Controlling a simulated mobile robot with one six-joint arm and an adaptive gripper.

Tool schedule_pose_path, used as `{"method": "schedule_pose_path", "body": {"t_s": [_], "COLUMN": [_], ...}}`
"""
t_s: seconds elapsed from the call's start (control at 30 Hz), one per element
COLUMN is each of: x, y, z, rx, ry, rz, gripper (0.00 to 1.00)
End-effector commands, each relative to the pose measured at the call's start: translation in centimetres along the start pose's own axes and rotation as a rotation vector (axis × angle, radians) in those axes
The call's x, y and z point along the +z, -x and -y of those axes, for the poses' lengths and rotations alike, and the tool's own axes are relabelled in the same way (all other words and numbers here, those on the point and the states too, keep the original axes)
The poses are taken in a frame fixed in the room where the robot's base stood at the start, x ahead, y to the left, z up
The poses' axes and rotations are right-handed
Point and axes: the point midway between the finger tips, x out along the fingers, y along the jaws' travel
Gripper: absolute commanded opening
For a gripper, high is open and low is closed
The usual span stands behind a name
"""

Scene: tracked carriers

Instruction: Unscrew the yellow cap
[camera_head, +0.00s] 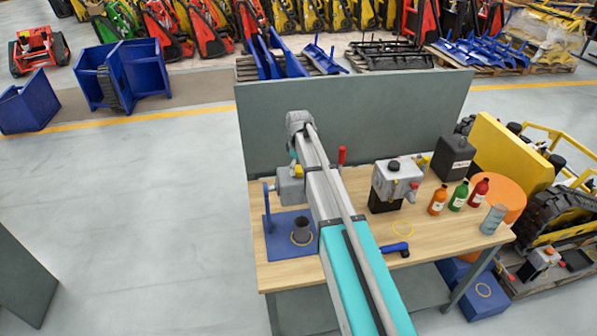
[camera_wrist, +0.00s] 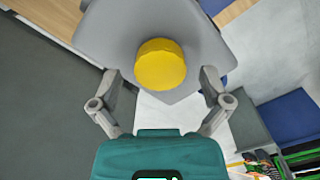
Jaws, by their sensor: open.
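The yellow cap (camera_wrist: 160,64) sits on a grey housing (camera_wrist: 110,40) in the wrist view. The cap also shows in the head view (camera_head: 298,171), on the grey housing (camera_head: 290,188) of a stand with a blue base plate (camera_head: 283,246), partly hidden behind my arm. My gripper (camera_wrist: 160,75) is open and empty. Its two fingers lie to the left and right of the cap in the wrist view, with a gap on each side. How far the fingertips are from the cap in depth is hard to tell. In the head view my arm mostly hides the gripper.
On the wooden table (camera_head: 440,232) a grey-topped unit (camera_head: 398,180), small bottles (camera_head: 459,197), a black canister (camera_head: 452,158) and a blue-handled tool (camera_head: 394,248) stand or lie right of my arm. A grey panel (camera_head: 400,115) rises behind the table. Open floor lies left.

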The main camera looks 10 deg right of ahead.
Motion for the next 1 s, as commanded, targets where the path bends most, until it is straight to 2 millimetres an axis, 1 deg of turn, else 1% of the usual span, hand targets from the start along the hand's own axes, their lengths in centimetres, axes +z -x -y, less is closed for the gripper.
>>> {"method": "schedule_pose_path", "body": {"t_s": [0.63, 0.8, 1.0], "x": [0.00, 0.00, 0.00], "y": [0.00, 0.00, 0.00], "z": [0.00, 0.00, 0.00], "rx": [0.000, 0.000, 0.000], "ry": [-0.502, -0.563, -0.566], "rz": [0.000, 0.000, 0.000], "gripper": [0.97, 0.97, 0.97]}}
